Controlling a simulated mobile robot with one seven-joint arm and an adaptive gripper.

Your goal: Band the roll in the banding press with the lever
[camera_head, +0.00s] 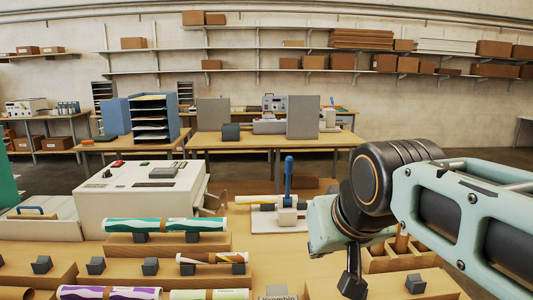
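The banding press (290,217) is a small white device on the table, right of the white laminator. Its blue lever (289,177) stands upright. A thin white roll (258,199) with a yellow-green part lies across the press, its left end sticking out. Whether a band is around it is too small to tell. My gripper (352,284) hangs from the arm at right, pointing down, in front and to the right of the press and apart from the lever. Only a dark finger part shows clearly, so its opening and anything between the fingers cannot be made out.
The white laminator (140,200) stands left of the press. In front are wooden stands with dark blocks, a green-and-white roll (165,225), a brown-and-white roll (211,258) and a purple-and-white roll (108,293). A wooden compartment holder (395,262) sits under my arm.

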